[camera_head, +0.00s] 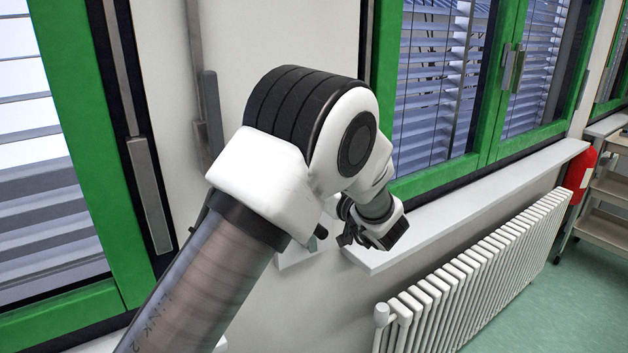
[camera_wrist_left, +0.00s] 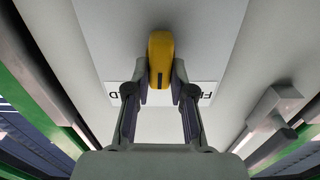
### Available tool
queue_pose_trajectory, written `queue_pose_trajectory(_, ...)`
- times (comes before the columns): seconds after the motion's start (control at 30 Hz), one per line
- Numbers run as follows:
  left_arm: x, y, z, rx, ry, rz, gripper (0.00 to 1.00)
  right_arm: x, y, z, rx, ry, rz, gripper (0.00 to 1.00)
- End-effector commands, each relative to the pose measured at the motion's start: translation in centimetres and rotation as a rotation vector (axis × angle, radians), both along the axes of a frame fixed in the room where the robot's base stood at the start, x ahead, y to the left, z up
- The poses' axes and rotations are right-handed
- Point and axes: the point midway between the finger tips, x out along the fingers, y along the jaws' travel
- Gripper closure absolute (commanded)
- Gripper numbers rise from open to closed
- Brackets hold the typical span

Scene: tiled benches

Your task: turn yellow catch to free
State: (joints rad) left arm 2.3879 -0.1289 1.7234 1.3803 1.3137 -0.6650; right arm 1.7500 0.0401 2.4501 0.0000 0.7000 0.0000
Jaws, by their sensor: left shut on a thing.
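The yellow catch (camera_wrist_left: 160,58) stands at the upper middle of the left wrist view, on a pale grey surface. My left gripper (camera_wrist_left: 160,76) is shut on it, one dark fingertip on each side. The catch points roughly along the middle line of the gripper, with a dark slot low on it. A white label (camera_wrist_left: 205,95) with upside-down lettering lies behind the fingers, and its middle is hidden. In the head view my left gripper (camera_head: 372,228) is by the wall above the sill, and I cannot make out the catch there.
Green-framed windows (camera_head: 492,85) flank the wall. A white sill (camera_head: 470,215) runs above a white radiator (camera_head: 475,275). A red extinguisher (camera_head: 581,172) and a shelf trolley (camera_head: 607,185) stand at the right. Green floor (camera_head: 570,310) is clear. A grey handle-like bar (camera_wrist_left: 272,110) shows in the wrist view.

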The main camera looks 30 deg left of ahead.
Motion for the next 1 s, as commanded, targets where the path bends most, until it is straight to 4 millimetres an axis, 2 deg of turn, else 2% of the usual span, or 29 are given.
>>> queue_pose_trajectory(0.37,-0.1,0.2,-0.3,-0.033,-0.076,0.002,1.0,0.0,0.0,-1.4,0.0,0.0,0.0,0.6)
queue_pose_trajectory(1.0,-0.4,0.3,-0.5,-0.218,-0.528,-0.002,1.0,0.0,0.0,-8.4,0.0,0.0,0.0,0.6)
